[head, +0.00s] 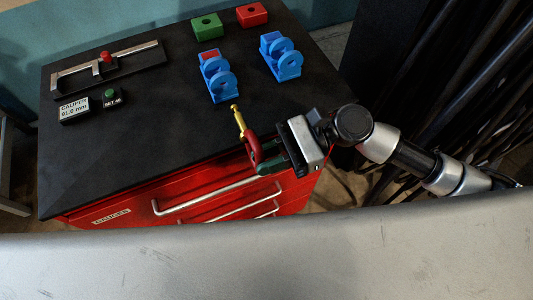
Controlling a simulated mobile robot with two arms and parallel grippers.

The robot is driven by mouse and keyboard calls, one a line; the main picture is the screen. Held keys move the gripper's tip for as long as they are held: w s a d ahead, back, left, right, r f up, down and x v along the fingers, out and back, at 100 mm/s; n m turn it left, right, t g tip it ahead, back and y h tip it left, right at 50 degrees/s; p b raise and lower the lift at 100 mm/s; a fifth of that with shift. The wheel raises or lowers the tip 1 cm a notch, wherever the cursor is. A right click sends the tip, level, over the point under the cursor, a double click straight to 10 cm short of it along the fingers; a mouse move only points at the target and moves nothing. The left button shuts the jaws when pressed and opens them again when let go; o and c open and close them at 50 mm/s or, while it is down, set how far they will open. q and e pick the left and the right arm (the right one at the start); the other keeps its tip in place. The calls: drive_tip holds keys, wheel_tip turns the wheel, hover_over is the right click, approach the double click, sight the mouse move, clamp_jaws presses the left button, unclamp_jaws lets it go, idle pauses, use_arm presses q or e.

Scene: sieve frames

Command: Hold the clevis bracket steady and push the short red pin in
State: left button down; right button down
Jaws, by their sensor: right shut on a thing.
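Two blue clevis brackets stand on the black bench top, one left (217,78) and one right (282,62). Each has round upright lugs and a small red patch at its far end. My right gripper (264,160) is above the front right edge of the top, nearer than both brackets and apart from them. It is shut on the short red pin (240,121), which has a red ring-shaped head and a brass-yellow shaft pointing up and slightly left, away from me. The dark green jaw partly hides the red head. My left gripper is out of view.
A green block (207,27) and a red block (252,15), each with a hole, sit at the back. A caliper stand (110,67) and a caliper readout (74,109) are at left. The middle of the top is clear. Red drawers (185,190) with handles lie below the front edge.

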drive_tip(key=shift+w+a, duration=0.25)
drive_tip(key=shift+w, duration=0.5)
drive_tip(key=shift+w+a, duration=0.25)
drive_tip(key=shift+w, duration=0.5)
drive_tip(key=shift+w+a, duration=0.25)
drive_tip(key=shift+w, duration=0.5)
